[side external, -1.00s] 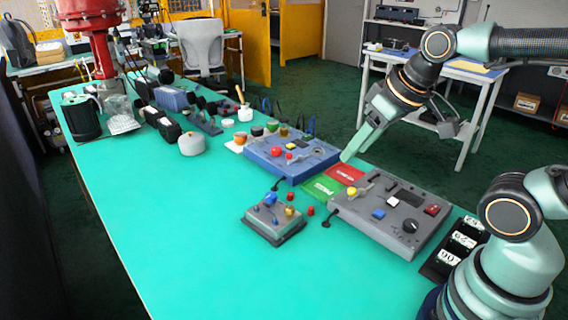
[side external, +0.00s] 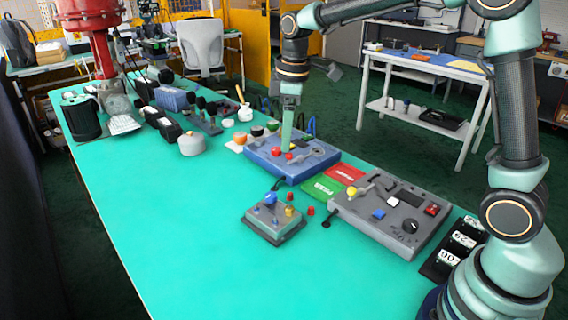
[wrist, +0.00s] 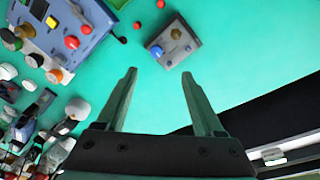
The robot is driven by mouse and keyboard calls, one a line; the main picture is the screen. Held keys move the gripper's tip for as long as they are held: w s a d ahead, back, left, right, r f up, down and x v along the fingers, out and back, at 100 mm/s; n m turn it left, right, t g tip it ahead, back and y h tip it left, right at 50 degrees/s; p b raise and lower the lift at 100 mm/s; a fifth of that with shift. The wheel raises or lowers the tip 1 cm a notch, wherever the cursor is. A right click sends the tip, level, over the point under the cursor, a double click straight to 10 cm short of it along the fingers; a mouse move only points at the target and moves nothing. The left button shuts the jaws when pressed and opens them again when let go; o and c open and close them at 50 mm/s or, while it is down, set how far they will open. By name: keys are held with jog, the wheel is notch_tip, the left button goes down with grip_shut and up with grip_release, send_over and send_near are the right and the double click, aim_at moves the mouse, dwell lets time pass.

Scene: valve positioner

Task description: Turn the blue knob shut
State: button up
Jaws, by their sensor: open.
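The blue knob (side external: 270,198) sits on top of a small grey box (side external: 263,222), left of the larger panels. A yellow knob (side external: 289,211) stands beside it on the same box. In the wrist view the blue knob (wrist: 176,34) and its box (wrist: 163,50) lie beyond my fingertips, near the top centre. My gripper (side external: 287,150) points down and overlaps the blue control panel (side external: 268,165) in the side view.
A grey control panel (side external: 350,227) stands at right, with green (side external: 321,189) and red (side external: 345,173) cards behind it. Small red caps (side external: 311,211) lie near the grey box. Several jars and dark objects stand farther back. The front left of the green table is clear.

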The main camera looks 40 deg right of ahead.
aim_at(272, 194)
jog(key=w+f+n, duration=0.1)
jog(key=f, duration=0.5)
jog(key=w+f+n+g, duration=0.1)
jog(key=w+f, duration=0.1)
jog(key=f, duration=0.3)
jog(key=w+a+f+n, duration=0.1)
jog(key=f, duration=0.5)
jog(key=shift+w+f, duration=0.15)
jog(key=shift+f, duration=0.2)
grip_shut()
